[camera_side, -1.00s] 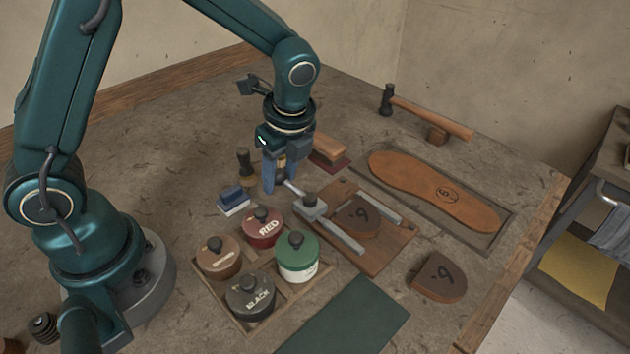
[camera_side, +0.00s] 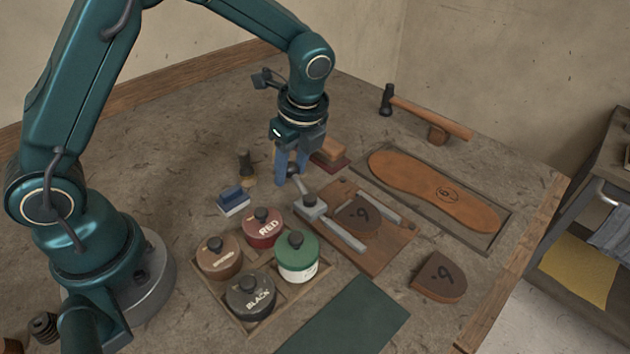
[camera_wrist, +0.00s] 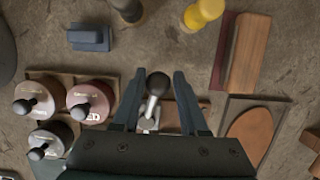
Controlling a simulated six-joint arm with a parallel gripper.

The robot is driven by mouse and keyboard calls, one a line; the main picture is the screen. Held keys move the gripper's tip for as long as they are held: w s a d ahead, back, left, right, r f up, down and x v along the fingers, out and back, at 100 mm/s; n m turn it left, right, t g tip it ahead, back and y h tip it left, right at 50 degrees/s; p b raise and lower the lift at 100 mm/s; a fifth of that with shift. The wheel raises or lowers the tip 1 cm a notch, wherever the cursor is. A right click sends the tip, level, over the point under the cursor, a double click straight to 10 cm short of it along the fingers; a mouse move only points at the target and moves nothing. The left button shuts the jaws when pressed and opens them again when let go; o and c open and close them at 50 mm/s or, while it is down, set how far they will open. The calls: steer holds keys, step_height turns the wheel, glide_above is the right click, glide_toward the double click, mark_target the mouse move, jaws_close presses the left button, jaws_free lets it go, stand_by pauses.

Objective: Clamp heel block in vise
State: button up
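The vise (camera_side: 381,257) is a wooden board with metal bars and a grey screw block (camera_side: 310,208). A brown heel block (camera_side: 358,215) marked with a numeral lies between its bars; I cannot tell whether they grip it. The vise's lever handle (camera_side: 303,187) has a dark ball end, which shows in the wrist view (camera_wrist: 158,83). My gripper (camera_side: 290,182) is at this handle. In the wrist view my gripper (camera_wrist: 156,75) is open, with the ball between its fingers and a gap on both sides. A second heel block (camera_side: 438,278) lies on the bench at the right.
A tray (camera_side: 246,331) of several lidded pots stands in front of the vise. A blue block (camera_side: 234,200) and a dark-knobbed tool (camera_side: 246,165) are left of my gripper. A wooden brush (camera_side: 328,150) is close behind. A leather sole (camera_side: 430,188) and a hammer (camera_side: 430,115) lie at the back right.

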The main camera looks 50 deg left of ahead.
steer(key=shift+w, duration=0.15)
steer(key=shift+w+d, duration=0.25)
steer(key=shift+w, duration=0.4)
steer(key=o, duration=0.4)
steer(key=shift+c, duration=0.2)
steer(key=shift+s, duration=0.1)
steer(key=v, duration=0.3)
steer(key=a+v, duration=0.1)
steer(key=v, duration=0.1)
steer(key=shift+a+r, duration=0.1)
steer(key=shift+r, duration=0.45)
